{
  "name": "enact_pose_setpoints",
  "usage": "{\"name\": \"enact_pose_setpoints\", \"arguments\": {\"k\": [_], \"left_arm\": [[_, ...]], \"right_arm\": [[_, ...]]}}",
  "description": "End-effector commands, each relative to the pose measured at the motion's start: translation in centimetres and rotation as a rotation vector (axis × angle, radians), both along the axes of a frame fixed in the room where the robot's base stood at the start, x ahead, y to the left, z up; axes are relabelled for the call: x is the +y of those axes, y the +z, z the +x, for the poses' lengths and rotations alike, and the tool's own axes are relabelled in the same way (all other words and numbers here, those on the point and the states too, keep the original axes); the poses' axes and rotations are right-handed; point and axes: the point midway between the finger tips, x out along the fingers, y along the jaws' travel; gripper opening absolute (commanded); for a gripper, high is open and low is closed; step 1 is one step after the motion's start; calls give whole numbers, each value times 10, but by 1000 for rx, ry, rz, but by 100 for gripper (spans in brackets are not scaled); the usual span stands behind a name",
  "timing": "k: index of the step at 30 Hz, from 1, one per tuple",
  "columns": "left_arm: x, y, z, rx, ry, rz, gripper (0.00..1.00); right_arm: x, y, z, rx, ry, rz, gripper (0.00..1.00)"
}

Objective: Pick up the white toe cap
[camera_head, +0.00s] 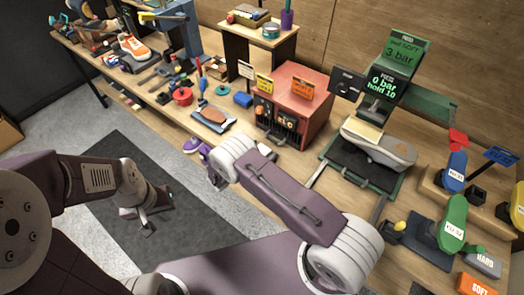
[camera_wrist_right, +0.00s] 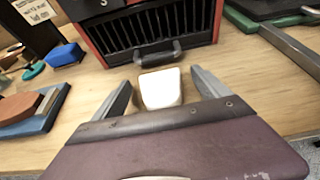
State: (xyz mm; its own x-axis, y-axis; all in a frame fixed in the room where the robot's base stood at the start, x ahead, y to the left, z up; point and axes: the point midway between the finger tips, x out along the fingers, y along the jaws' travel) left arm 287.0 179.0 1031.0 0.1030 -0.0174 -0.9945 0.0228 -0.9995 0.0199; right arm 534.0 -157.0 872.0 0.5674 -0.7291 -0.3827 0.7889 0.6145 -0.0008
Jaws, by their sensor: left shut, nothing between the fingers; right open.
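The white toe cap (camera_wrist_right: 160,90) is a small pale block with rounded corners on the wooden bench, in front of the red box's handle in the right wrist view. My right gripper (camera_wrist_right: 161,78) is open, with one finger on each side of the cap and a visible gap to each. In the head view I cannot make the cap out; my right arm covers that area. My left gripper (camera_head: 147,224) is shut and empty, low over the dark floor mat, away from the bench.
The red box (camera_head: 296,103) with a grille stands just behind the cap. A blue tray with a brown pad (camera_head: 212,115) and a blue block (camera_head: 243,99) lie to its left. A green-edged press (camera_head: 362,165) stands to the right. Bare wood surrounds the cap.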

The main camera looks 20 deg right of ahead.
Motion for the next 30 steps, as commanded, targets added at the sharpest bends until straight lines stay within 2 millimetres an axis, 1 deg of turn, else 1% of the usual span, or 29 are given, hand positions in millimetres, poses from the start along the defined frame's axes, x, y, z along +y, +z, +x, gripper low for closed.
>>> {"name": "enact_pose_setpoints", "arguments": {"k": [6,7,8,9,11,12,14,20,23,26,30], "left_arm": [[0,0,0,0,0,0,0],[0,0,0,0,0,0,0],[0,0,0,0,0,0,0],[0,0,0,0,0,0,0],[0,0,0,0,0,0,0],[0,0,0,0,0,0,0],[0,0,0,0,0,0,0],[0,0,0,0,0,0,0],[0,0,0,0,0,0,0],[0,-1,0,0,0,0,0],[0,-4,0,0,0,0,0]], "right_arm": [[-2,-2,2,0,1,0,85],[-2,-2,2,0,1,0,83],[-2,-2,2,0,1,0,74],[-2,-2,2,0,1,0,63],[-2,-1,2,0,1,0,46],[-2,-1,2,0,1,0,35],[-2,-1,2,0,1,0,19],[-2,-1,2,0,1,0,18],[-1,4,2,-1,1,1,18],[-1,19,2,-3,1,2,18],[-1,53,2,-4,2,2,18]]}}
